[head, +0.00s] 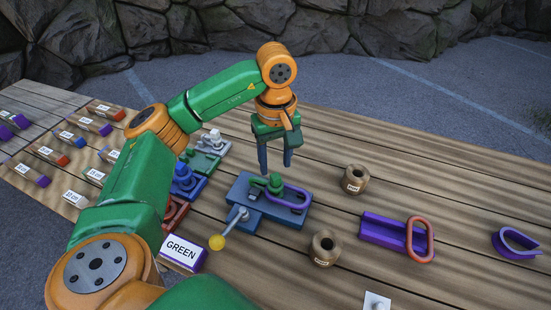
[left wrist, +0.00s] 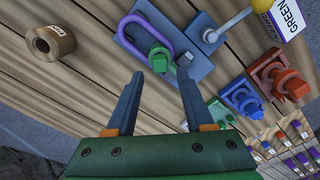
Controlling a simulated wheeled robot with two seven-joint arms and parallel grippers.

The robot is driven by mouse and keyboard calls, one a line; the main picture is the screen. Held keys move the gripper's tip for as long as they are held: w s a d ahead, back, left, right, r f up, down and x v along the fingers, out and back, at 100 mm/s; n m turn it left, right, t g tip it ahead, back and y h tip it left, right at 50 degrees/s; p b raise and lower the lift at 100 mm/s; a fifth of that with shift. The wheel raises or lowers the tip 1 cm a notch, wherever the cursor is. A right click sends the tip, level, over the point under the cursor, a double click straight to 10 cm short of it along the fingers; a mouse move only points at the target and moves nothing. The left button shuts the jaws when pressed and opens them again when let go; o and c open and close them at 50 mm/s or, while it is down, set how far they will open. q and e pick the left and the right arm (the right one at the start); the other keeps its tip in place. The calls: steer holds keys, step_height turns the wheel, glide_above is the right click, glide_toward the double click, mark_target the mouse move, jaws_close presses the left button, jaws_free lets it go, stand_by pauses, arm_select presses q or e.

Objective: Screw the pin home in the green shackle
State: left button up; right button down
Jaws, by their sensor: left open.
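A lever with a yellow knob (head: 217,242) sticks out from the block. My left gripper (head: 275,169) is open and empty, above and behind the pin, fingers pointing down. In the left wrist view its fingers (left wrist: 159,75) are apart with the pin beyond them. My right gripper is not in view.
A GREEN sign (head: 182,252) stands in front of the block. Grey, green, blue and red fixtures line its left. Labelled blocks sit far left.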

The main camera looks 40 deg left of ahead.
mark_target(276, 176)
arm_select(q)
steer(key=shift+f+b, duration=1.9)
steer(key=shift+f, duration=0.45)
steer(key=shift+r, duration=0.1)
jaws_close()
steer(key=m, duration=0.5)
jaws_free()
steer(key=o, duration=0.6)
steer(key=shift+c, duration=0.2)
